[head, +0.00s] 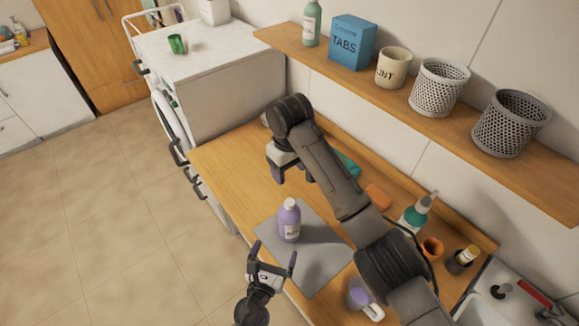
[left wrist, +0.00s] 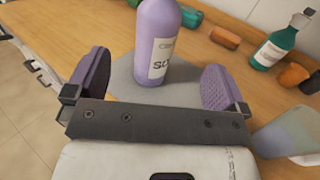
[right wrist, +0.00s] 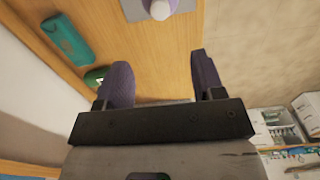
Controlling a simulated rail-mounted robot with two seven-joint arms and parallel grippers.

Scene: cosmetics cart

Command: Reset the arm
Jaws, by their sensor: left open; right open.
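My left gripper (head: 271,260) is open and empty in the head view, in front of the counter edge beside the grey mat (head: 318,262). A lavender bottle (head: 289,222) stands upright on the mat. In the left wrist view the bottle (left wrist: 157,40) stands beyond the open fingers, apart from them. My right gripper (head: 291,175) is open above the counter near the washing machine; the right arm crosses the counter and hides part of it. In the right wrist view its fingers (right wrist: 162,68) hold nothing.
A wall shelf (head: 400,100) holds baskets and containers. A sink is at right.

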